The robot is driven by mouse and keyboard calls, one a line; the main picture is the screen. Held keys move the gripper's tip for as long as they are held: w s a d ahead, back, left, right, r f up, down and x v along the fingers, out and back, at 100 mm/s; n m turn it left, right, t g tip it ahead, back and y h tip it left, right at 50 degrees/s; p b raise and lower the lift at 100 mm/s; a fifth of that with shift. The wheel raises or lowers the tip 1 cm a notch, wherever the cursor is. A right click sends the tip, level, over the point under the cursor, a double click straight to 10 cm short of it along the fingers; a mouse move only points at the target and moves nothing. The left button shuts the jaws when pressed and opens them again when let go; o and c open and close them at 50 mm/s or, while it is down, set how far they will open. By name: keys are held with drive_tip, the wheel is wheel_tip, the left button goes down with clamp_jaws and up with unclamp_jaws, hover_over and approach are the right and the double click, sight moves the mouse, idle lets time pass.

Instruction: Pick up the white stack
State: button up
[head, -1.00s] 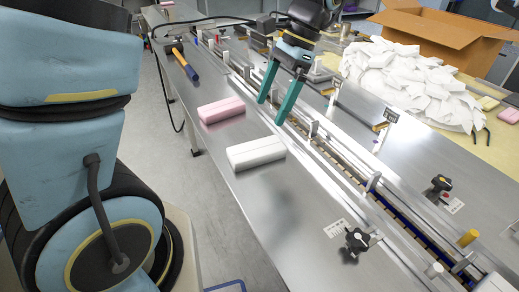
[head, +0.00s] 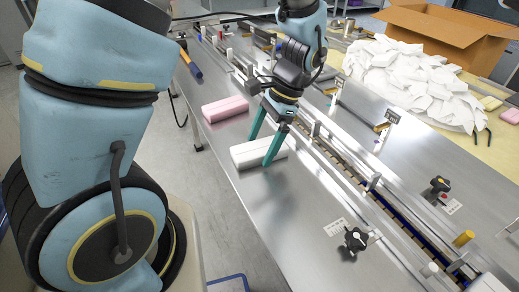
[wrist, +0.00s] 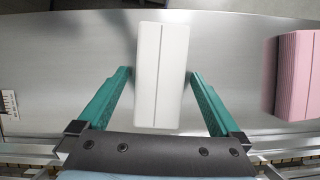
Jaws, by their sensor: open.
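The white stack (head: 248,154) lies on the steel table top at the front left of the machine. It also shows in the wrist view (wrist: 162,75), a long block with a line down its middle. My gripper (head: 261,150) is open, with teal fingers on either side of the white stack. In the wrist view my gripper (wrist: 158,73) has its fingertips apart from the stack's two long sides, overlapping its nearer half. In the head view the right finger hides part of the stack.
A pink stack (head: 225,109) lies beside the white one, also in the wrist view (wrist: 297,75). The conveyor channel (head: 335,152) runs along the right. A hammer-like tool (head: 189,61) lies farther back. A white pile (head: 405,80) and a cardboard box (head: 440,30) are at the back right.

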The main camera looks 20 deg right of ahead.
sight(262, 146)
drive_tip(key=shift+c, duration=0.4)
drive_tip(key=c, duration=1.2)
drive_tip(key=shift+r, duration=0.1)
wheel_tip(262, 146, up, 10)
drive_tip(key=shift+f+b, duration=0.1)
drive_tip(key=shift+b, duration=0.5)
